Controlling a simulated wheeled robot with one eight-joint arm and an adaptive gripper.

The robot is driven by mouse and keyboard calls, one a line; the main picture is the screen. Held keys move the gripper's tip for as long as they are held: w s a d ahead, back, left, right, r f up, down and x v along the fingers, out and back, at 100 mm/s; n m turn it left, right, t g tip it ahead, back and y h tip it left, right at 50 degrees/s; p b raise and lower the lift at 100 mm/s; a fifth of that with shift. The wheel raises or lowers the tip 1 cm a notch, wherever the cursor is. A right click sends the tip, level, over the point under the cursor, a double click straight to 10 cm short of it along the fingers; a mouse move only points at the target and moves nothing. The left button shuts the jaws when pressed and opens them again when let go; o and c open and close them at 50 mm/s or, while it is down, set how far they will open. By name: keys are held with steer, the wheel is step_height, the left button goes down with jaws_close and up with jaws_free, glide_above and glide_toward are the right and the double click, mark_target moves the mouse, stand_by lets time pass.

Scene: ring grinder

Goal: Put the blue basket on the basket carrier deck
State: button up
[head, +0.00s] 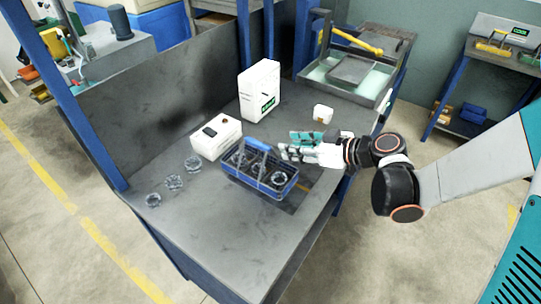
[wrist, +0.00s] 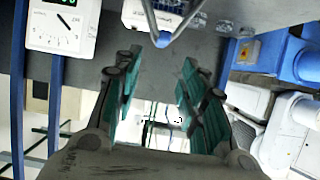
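The blue basket (head: 262,183) stands upright on the grey workbench with several metal rings inside, its blue handle (head: 257,144) raised. My gripper (head: 287,147) is to the right of the handle, at about its height and apart from it in the head view. In the wrist view my gripper (wrist: 160,62) has its teal fingers spread, with nothing between them. A bent bar (wrist: 162,40), which looks like the handle, lies just beyond the fingertips. I cannot tell for certain which surface is the basket carrier deck.
Several loose rings (head: 173,182) lie on the bench (head: 215,232) left of the basket. A white box with a dial (head: 216,136) and a tall white unit (head: 259,90) stand behind it. A small white block (head: 323,113) is farther right. The bench front is clear.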

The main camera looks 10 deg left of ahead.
mark_target(259, 143)
steer(key=b+x, duration=0.1)
steer(key=x, duration=0.8)
steer(key=shift+d+b, duration=0.1)
steer(key=shift+b, duration=0.3)
steer(key=b+x, duration=0.1)
steer(key=x, duration=0.3)
steer(key=shift+s+a+f+b, duration=0.15)
steer(key=shift+a+f+b, duration=0.1)
steer(key=shift+b, duration=0.1)
steer(key=shift+a+f, duration=0.1)
steer(key=shift+a, duration=0.2)
jaws_close()
